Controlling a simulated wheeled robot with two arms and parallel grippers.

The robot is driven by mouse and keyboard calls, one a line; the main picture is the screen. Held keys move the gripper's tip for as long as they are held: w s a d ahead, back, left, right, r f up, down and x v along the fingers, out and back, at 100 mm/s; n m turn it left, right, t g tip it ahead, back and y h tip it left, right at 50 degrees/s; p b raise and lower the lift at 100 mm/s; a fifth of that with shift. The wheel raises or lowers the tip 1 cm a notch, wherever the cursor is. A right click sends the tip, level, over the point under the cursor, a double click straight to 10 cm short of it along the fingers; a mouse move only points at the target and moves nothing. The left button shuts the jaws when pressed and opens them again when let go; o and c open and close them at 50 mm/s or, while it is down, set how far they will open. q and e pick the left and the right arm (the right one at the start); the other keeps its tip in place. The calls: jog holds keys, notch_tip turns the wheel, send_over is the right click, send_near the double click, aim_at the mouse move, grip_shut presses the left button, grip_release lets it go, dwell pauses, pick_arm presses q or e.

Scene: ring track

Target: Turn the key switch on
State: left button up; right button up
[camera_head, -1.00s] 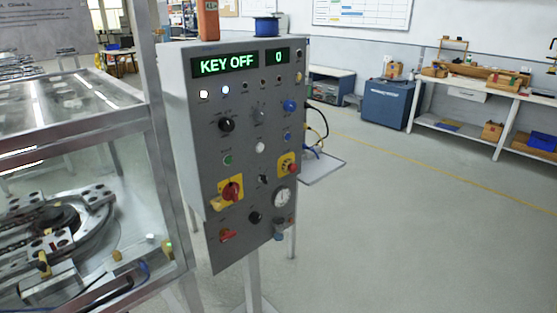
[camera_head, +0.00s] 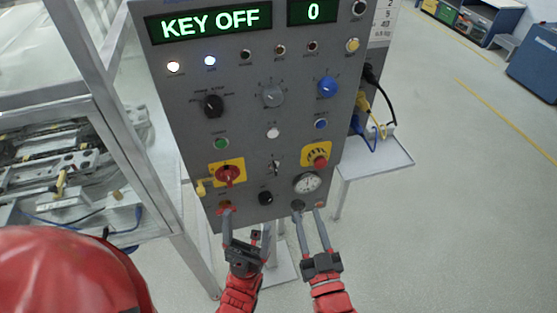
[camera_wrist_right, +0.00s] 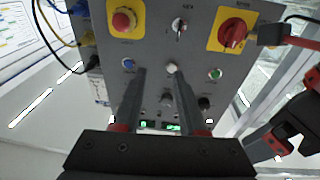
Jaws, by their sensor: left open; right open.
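The grey control panel (camera_head: 245,130) fills the middle of the head view, and its display (camera_head: 208,22) reads KEY OFF. The small key switch (camera_head: 274,167) sits between the red rotary switch and the red emergency button. It also shows at the top of the right wrist view (camera_wrist_right: 179,26), upside down. My left gripper (camera_head: 247,222) is open and empty at the panel's lower edge, below and left of the key switch. My right gripper (camera_head: 308,211) is open and empty near the gauge, below and right of the key switch. Neither gripper is visibly around the key switch.
The red rotary switch (camera_head: 228,174), emergency button (camera_head: 320,162), gauge (camera_head: 307,182) and black knob (camera_head: 265,198) crowd the key switch. A metal-framed enclosure (camera_head: 125,130) stands at the left. A small shelf with cables (camera_head: 385,155) juts out at the right.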

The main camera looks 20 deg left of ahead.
jog(key=s+a+g, duration=0.2)
jog(key=p, duration=0.5)
send_near(276, 170)
jog(key=shift+n, duration=0.4)
jog(key=x, duration=0.9)
jog(key=shift+w+a, duration=0.1)
jog(key=shift+w, duration=0.1)
jog(key=shift+c, duration=0.2)
grip_shut()
